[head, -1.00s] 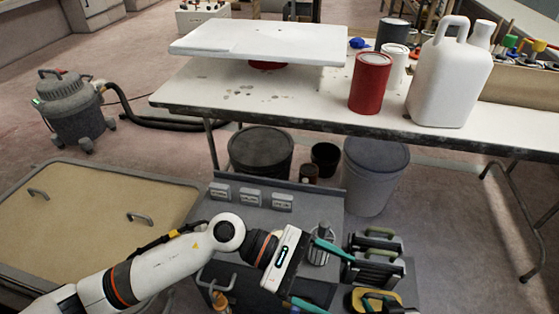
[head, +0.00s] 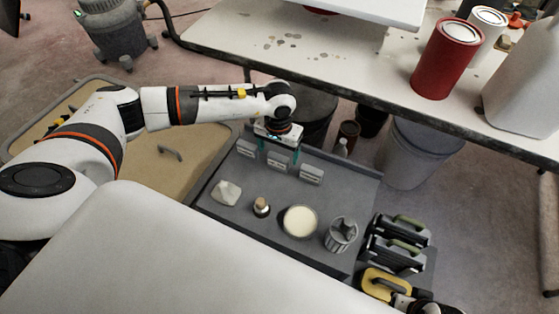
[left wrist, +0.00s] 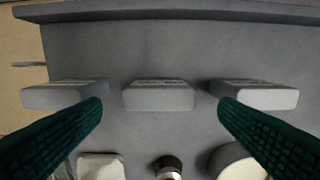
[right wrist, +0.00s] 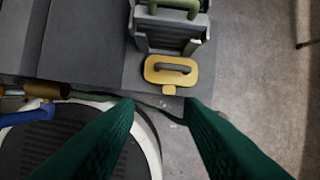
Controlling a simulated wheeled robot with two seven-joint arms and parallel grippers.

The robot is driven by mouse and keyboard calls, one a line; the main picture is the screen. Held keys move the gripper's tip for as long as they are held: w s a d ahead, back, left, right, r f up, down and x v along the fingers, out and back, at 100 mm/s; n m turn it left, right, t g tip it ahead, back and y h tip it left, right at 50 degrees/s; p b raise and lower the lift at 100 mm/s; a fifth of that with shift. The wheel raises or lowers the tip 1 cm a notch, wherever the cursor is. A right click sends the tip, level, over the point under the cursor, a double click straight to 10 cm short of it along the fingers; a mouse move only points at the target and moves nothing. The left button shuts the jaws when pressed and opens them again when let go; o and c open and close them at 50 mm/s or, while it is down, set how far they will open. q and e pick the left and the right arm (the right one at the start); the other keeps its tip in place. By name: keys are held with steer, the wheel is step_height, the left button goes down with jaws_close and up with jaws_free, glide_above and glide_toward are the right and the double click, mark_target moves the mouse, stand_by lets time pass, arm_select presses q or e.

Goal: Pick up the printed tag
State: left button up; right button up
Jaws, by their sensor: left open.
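Three small grey blocks with printed faces stand in a row along the back of the grey cart top: a left tag (head: 246,148), a middle tag (head: 278,163) and a right tag (head: 311,174). The prints are too small to read. My left gripper (head: 280,155) is open above the row, pointing down. In the left wrist view its green fingers (left wrist: 160,104) are spread to either side of the middle tag (left wrist: 158,96), overlapping the inner ends of its neighbours in the picture. Nothing is held. My right gripper (right wrist: 159,105) is open and empty, low beside the cart.
On the cart (head: 225,215) stand a pale lump (head: 227,192), a small cork-topped jar (head: 261,206), a cream-filled round dish (head: 300,221) and a grey ribbed cup (head: 341,234). The white table edge (head: 330,97) runs behind.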

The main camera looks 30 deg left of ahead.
mark_target(278, 157)
arm_select(q)
steer(key=shift+w+a+f+b, duration=0.1)
steer(key=shift+f+b, duration=0.15)
steer(key=shift+f, duration=1.35)
steer(key=shift+w+f+b, duration=0.1)
steer(key=shift+f+b, duration=0.15)
steer(key=shift+f, duration=1.3)
arm_select(e)
steer(key=v, duration=0.4)
steer(key=shift+w+r, duration=0.1)
steer(key=shift+w, duration=0.1)
arm_select(q)
steer(key=shift+c, duration=0.4)
steer(key=c, duration=1)
steer(key=shift+o, duration=0.2)
